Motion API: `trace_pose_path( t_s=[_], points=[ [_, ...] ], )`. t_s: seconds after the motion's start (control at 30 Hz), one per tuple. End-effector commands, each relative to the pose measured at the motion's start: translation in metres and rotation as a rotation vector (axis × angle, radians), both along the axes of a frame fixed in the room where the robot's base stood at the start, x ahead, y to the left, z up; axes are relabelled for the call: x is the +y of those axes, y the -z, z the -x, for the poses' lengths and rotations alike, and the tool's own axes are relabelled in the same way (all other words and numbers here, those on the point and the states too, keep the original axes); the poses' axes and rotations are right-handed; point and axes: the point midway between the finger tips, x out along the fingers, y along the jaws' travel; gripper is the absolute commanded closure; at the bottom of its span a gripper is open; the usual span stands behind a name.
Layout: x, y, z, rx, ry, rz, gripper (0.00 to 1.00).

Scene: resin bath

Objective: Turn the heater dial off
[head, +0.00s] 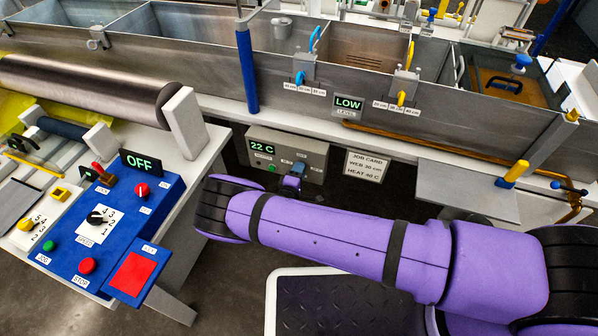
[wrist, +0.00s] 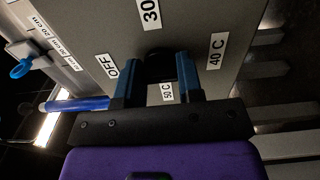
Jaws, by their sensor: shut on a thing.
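The heater box (head: 315,152) is a grey unit low under the bath, with a green display reading 22 C. Its black dial (wrist: 160,64) shows in the wrist view between my two blue fingers. Labels around the dial read OFF (wrist: 106,66) at the left, 30 at the top, 40 C (wrist: 217,51) at the right and 50 C (wrist: 167,91) below. My gripper (wrist: 157,72) is shut on the dial, at the box face; it also shows in the head view (head: 291,183). The dial's pointer is hidden, so its setting cannot be told.
A blue control panel (head: 150,185) with an OFF display and several knobs stands at the left. A job card (head: 366,166) hangs right of the box, reading HEAT 40 C. The long steel bath (head: 205,68) runs above, with a LOW level display (head: 348,103).

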Motion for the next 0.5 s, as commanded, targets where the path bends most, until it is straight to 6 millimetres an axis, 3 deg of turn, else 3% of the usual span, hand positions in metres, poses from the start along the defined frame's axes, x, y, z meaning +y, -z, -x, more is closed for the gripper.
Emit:
trace_pose_path(
  t_s=[0.5],
  points=[
    [0.0003, 0.0006, 0.0006, 0.114, 0.0, 0.309, 0.9]
  ],
)
